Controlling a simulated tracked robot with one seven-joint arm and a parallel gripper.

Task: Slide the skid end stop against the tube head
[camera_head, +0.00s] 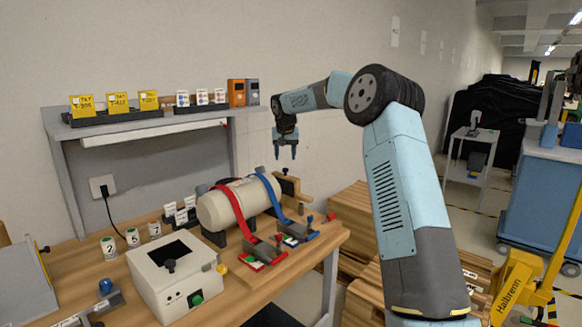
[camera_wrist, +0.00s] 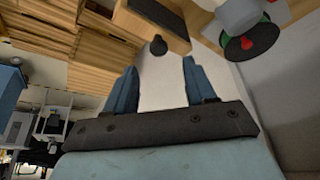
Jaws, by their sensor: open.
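The cream tube (camera_head: 240,202) lies on a wooden skid on the bench. A red strap (camera_head: 238,212) and a blue strap (camera_head: 268,192) cross it. What looks like the wooden end stop (camera_head: 292,188) stands by the tube's far right end, with a dark knob on it. In the wrist view the dark knob (camera_wrist: 158,46) shows beyond my fingertips, and the tube's end (camera_wrist: 237,14) is at upper right. My gripper (camera_head: 286,156) points down, open and empty, above the end stop and apart from it. I cannot judge the gap between stop and tube head.
A white box (camera_head: 175,278) with a green button stands at the bench front. Red and blue strap ratchets (camera_head: 264,253) lie before the tube. A shelf (camera_head: 150,125) with yellow tags is behind. Wooden pallets (camera_head: 350,222) are stacked right of the bench. The air around my gripper is clear.

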